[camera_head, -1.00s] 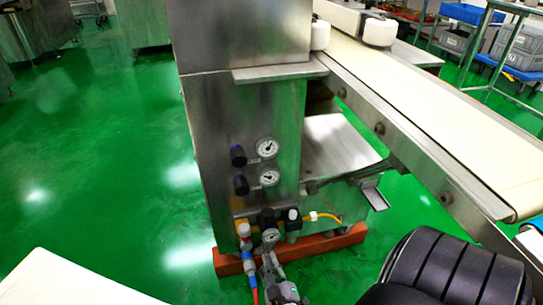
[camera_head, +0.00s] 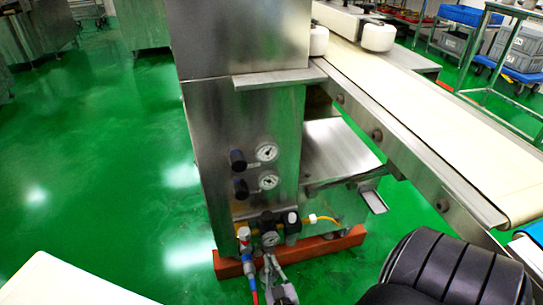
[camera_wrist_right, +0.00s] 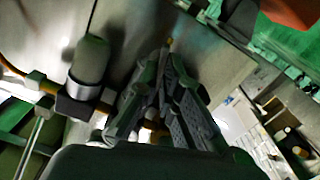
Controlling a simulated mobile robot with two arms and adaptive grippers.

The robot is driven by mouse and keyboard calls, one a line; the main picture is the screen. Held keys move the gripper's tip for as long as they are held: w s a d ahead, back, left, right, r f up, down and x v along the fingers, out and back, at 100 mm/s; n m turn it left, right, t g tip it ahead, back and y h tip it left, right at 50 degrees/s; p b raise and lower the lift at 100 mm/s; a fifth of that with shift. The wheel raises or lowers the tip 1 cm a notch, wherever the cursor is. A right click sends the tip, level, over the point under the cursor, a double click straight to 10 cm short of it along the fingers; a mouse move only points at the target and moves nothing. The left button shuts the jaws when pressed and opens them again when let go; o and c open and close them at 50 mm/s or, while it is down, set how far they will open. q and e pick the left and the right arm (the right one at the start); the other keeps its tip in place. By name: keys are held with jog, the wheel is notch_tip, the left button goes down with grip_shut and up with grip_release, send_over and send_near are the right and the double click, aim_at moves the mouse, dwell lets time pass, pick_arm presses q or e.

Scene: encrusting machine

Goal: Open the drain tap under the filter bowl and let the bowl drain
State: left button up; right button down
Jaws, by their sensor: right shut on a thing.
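The air unit (camera_head: 267,218) with a gauge sits low on the front of the machine. My right gripper (camera_head: 275,284) is just below it, mostly edge-on in the head view. In the wrist view the right gripper (camera_wrist_right: 167,52) has its fingers closed together at the tips on a small brass-coloured piece (camera_wrist_right: 170,41), which seems to be the drain tap. The filter bowl above the tap is hidden behind the fingers. A grey-green bowl (camera_wrist_right: 91,57) with a metal collar stands to the left of the fingers, apart from them. Whether any liquid drains does not show. My left gripper is out of view.
A yellow hose (camera_head: 324,219) leaves the unit on the right. A valve with a blue and red hose (camera_head: 247,262) hangs on the left. An orange-red beam (camera_head: 332,244) lies under the machine. The conveyor (camera_head: 420,120) juts out at right. Green floor (camera_head: 110,190) is clear at left.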

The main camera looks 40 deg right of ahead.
jog(key=c, duration=1.8)
grip_release()
